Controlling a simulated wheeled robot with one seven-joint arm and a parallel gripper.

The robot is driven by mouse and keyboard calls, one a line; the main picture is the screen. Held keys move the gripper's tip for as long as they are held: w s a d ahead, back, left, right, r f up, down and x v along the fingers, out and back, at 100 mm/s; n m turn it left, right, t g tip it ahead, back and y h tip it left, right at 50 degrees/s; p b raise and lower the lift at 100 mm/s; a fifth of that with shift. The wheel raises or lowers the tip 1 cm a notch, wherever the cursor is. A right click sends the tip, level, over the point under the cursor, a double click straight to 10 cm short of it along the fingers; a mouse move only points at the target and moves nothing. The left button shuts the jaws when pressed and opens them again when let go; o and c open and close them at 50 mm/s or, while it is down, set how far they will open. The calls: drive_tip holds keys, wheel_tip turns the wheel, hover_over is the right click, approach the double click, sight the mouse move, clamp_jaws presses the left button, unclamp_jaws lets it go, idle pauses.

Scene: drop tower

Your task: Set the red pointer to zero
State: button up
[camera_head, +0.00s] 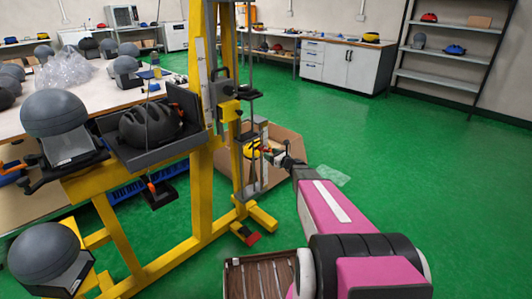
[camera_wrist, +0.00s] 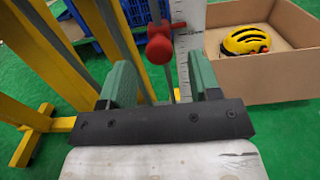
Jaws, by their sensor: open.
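In the wrist view a red knob-like piece (camera_wrist: 159,48), apparently the red pointer, sits on an upright rod just left of a white ruler scale (camera_wrist: 190,40). Its reading is too small to tell. My gripper (camera_wrist: 160,82) is open, its green fingers on either side of the rod and scale line, with the red piece showing beyond and between them; contact is not visible. In the head view my gripper (camera_head: 272,150) is beside the lower part of the yellow tower (camera_head: 203,170). The pointer cannot be made out there.
A cardboard box (camera_head: 287,140) holding a yellow helmet (camera_wrist: 246,40) stands right behind the tower. A bench (camera_head: 100,95) with grey headforms is at left. A wooden crate (camera_head: 232,275) is at the bottom. Green floor is free at right.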

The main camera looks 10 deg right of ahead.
sight(266, 151)
drive_tip(key=shift+x, duration=1.95)
clamp_jaws()
wheel_tip(266, 151, up, 9)
unclamp_jaws()
drive_tip(key=shift+f, duration=0.2)
